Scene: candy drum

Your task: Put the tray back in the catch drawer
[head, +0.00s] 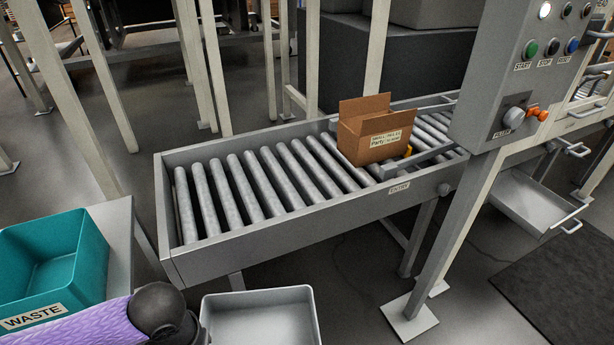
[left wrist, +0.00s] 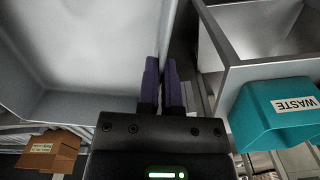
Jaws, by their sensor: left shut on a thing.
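The tray (head: 262,325) is a light grey, open-topped, empty box at the bottom of the head view, in front of the conveyor's near side. It fills the upper left of the left wrist view (left wrist: 80,50). My left gripper (left wrist: 163,68) is shut on the tray's side wall, its purple fingers at the rim. In the head view my purple left arm comes in at bottom left; the fingertips are not clear there. The catch drawer (head: 536,200) is at the right, under the machine, pulled out and looking empty, with a handle at its front. My right gripper is not in view.
A roller conveyor (head: 300,210) carries an open cardboard box (head: 377,140). A teal waste bin (head: 50,262) stands at the left. The control panel's post (head: 455,225) and its foot plate (head: 409,318) stand between tray and drawer. A dark mat (head: 560,270) lies before the drawer.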

